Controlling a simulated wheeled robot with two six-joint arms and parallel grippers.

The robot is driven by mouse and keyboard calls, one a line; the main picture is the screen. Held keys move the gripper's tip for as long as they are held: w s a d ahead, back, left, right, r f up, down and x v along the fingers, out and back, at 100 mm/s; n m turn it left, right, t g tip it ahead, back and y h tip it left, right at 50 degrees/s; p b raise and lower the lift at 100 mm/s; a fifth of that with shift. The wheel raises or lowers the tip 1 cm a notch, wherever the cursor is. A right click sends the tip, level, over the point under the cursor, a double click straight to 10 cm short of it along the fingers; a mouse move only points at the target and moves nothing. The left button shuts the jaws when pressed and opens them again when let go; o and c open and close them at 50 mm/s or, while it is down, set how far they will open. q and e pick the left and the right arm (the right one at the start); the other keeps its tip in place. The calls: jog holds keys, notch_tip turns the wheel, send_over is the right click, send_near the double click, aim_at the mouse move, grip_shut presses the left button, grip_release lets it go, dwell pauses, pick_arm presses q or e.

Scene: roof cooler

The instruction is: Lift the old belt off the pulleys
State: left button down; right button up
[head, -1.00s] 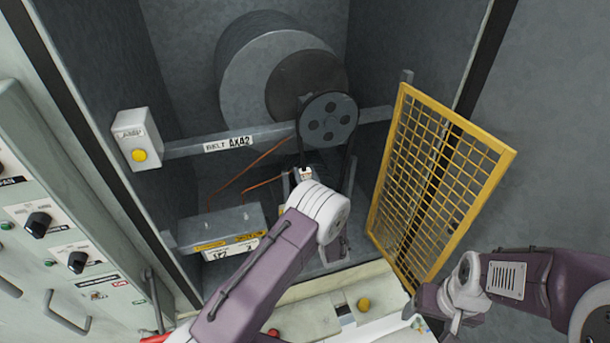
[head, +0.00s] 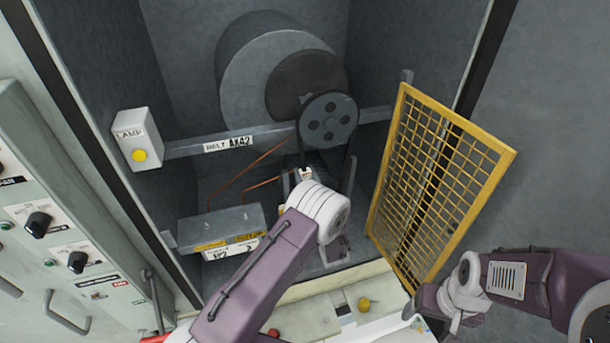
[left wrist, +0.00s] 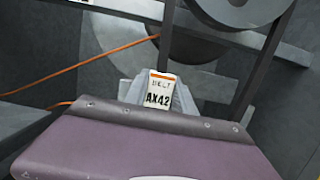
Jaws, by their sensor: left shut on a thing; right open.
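The old belt (head: 351,160) is a black loop that runs down from the upper pulley (head: 329,121), a dark disc with several round holes. In the left wrist view both strands of the belt (left wrist: 268,60) hang below the pulley (left wrist: 245,8). My left gripper (head: 305,176) is shut on the belt at its left strand, beside a white tag (left wrist: 160,92) reading "BELT AX42". My left wrist hides the lower end of the belt and any lower pulley. My right gripper (head: 442,310) is open and empty at the lower right, away from the belt.
A yellow mesh guard (head: 440,185) stands open at the right of the bay. A crossbar (head: 185,147) labelled AX42 and a lamp box (head: 137,138) are at the left. A grey box (head: 222,226) sits below, with orange cables (head: 240,177) above it.

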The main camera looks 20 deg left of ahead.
pick_arm(q)
jog(key=shift+r, duration=0.2)
dwell(0.4)
jog(key=shift+r+p, duration=0.4)
jog(key=shift+r, duration=0.15)
jog(key=shift+s+d, duration=0.1)
dwell(0.9)
jog(key=shift+r+v, duration=0.2)
jog(key=shift+v, duration=0.75)
jog(key=shift+r+v, duration=0.25)
jog(key=shift+v, duration=0.7)
jog(key=shift+s+d, duration=0.1)
jog(key=shift+s, duration=0.1)
jog(key=shift+s+d, duration=0.1)
jog(key=shift+s, duration=0.05)
jog(key=s+d+r, duration=0.1)
jog(key=s+d, duration=0.5)
jog(key=s, duration=0.4)
jog(key=shift+d, duration=0.4)
dwell(0.6)
dwell(0.5)
